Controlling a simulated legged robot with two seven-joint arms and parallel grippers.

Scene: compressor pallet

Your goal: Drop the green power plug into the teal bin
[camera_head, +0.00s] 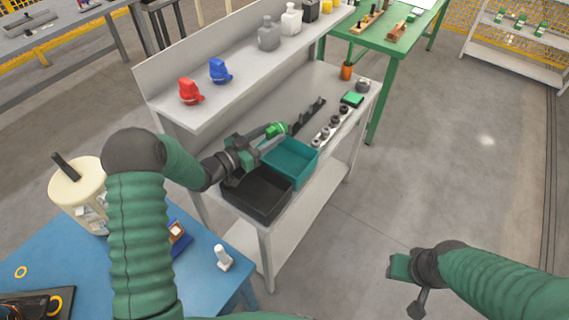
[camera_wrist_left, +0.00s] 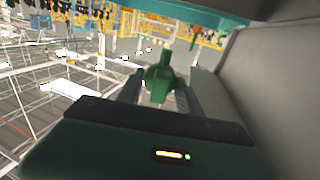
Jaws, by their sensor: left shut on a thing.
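The green power plug (camera_head: 276,129) is held at the tips of my left gripper (camera_head: 262,138). In the left wrist view the green plug (camera_wrist_left: 160,80) sits between the two grey fingers, which are shut on it. The teal bin (camera_head: 299,160) stands on the grey bench, its inside looking empty. My left gripper and the plug are over or just behind the bin's back left edge; the exact height is hard to tell. A teal edge shows at the top of the left wrist view. My right gripper (camera_head: 404,277) hangs at the lower right over the floor, its finger opening unclear.
A black bin (camera_head: 259,196) stands left of the teal bin. A dark rack (camera_head: 308,115) and several small round parts lie to the right. The upper shelf (camera_head: 215,97) holds a red part (camera_head: 190,92) and a blue part (camera_head: 220,71). A blue table (camera_head: 205,261) is at front left.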

